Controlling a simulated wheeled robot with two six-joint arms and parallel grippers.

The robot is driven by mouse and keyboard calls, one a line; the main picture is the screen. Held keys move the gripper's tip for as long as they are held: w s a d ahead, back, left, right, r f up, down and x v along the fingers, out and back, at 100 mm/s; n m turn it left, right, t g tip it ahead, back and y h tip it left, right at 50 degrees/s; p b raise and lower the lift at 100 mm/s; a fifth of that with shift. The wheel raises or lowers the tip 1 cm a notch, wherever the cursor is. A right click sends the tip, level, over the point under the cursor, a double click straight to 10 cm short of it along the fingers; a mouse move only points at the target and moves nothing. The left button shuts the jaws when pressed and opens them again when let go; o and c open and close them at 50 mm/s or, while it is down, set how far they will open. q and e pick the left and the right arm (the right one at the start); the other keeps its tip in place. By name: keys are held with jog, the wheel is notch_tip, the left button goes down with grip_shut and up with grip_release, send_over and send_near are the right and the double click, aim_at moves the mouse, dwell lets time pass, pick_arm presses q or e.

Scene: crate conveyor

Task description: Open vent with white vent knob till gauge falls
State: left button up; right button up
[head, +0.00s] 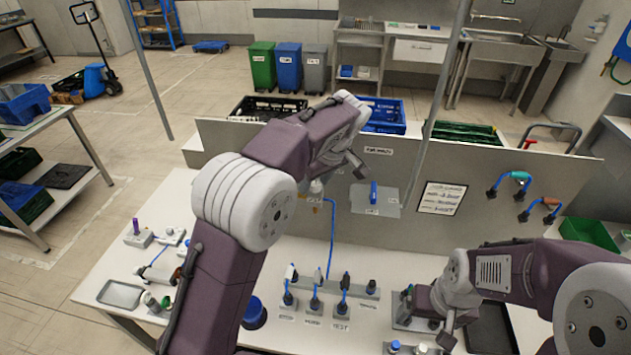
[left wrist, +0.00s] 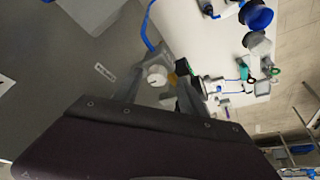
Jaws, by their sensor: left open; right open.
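A small white knob (left wrist: 157,75) on the grey panel shows in the left wrist view, beside a yellowish fitting. I take it for the vent knob. My left gripper (left wrist: 159,72) is open, with one finger on each side of the knob in the picture; I cannot tell whether they touch it. In the head view, my left gripper (head: 340,170) is at the upright panel (head: 400,222), above a blue tube (head: 332,240). My right gripper (head: 424,324) is open and low over the bench at the right, partly hidden by its wrist. I cannot make out a gauge reading.
A metal tray (head: 121,294) and small parts lie at the left. A blue handle (head: 373,193) and a printed sheet (head: 443,198) are on the panel. A dark tray (head: 490,328) lies beside my right gripper.

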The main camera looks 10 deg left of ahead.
pick_arm(q)
jog(key=shift+w+d, duration=0.1)
jog(key=shift+w, duration=0.05)
jog(key=shift+c, duration=0.3)
jog(key=shift+w+d+f, duration=0.1)
jog(key=shift+w, duration=0.05)
jog(key=c, duration=0.5)
grip_shut()
